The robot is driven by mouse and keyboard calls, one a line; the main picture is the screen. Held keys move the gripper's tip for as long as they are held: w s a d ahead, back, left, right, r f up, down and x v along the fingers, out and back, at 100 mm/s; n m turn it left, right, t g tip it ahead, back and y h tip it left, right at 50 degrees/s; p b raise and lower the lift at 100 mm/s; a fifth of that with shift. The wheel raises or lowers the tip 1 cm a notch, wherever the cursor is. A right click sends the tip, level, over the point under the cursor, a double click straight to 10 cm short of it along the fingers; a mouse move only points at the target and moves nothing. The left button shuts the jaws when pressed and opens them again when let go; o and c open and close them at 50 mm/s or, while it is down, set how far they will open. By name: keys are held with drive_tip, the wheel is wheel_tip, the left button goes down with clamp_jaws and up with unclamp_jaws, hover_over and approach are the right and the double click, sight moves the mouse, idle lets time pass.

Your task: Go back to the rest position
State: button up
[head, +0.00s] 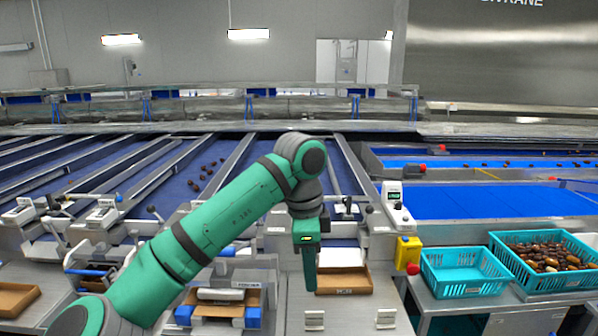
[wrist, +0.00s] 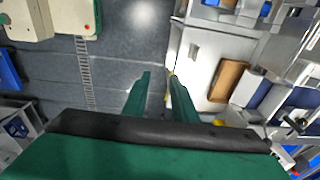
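My gripper (head: 309,285) hangs from my raised green arm near the middle of the head view, fingers pointing down. Grey floor shows beyond the fingertips. Only one edge of the fingers shows in the head view.
A teal basket (head: 463,283) stands on a steel table at the right, beside a basket of dates (head: 546,291). A yellow emergency-stop box (head: 407,253) is right of my gripper. Several dates lie on a blue belt (head: 180,192) behind my arm.

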drive_tip(key=w+d+f+n+t+h, duration=0.2)
drive_tip(key=d+f+h, duration=0.4)
drive_tip(key=d, duration=0.5)
drive_tip(key=w+d+f+n+t+h, duration=0.15)
drive_tip(key=d+f+h, duration=0.25)
drive_tip(key=d+f, duration=0.5)
drive_tip(key=s+d+f+n+t+h, duration=0.2)
drive_tip(key=s+d+f+n+t, duration=0.1)
drive_tip(key=f+n+t, duration=0.45)
drive_tip(key=s+a+f+n+t+y, duration=0.2)
drive_tip(key=s+a+f+n+y, duration=0.3)
drive_tip(key=s+a+f, duration=0.3)
drive_tip(key=s+a+f+n+t+y, duration=0.2)
drive_tip(key=s+a+f+n+y, duration=0.4)
drive_tip(key=s, duration=0.5)
drive_tip(key=s+a+r+m+y, duration=0.1)
drive_tip(key=s+a, duration=0.4)
drive_tip(key=s, duration=0.6)
drive_tip(key=s+a+r+m+y, duration=0.1)
drive_tip(key=s+a+m, duration=0.2)
drive_tip(key=s, duration=0.9)
drive_tip(key=shift+s+a+r, duration=0.2)
drive_tip(key=shift+a+r, duration=0.1)
drive_tip(key=shift+a, duration=1.4)
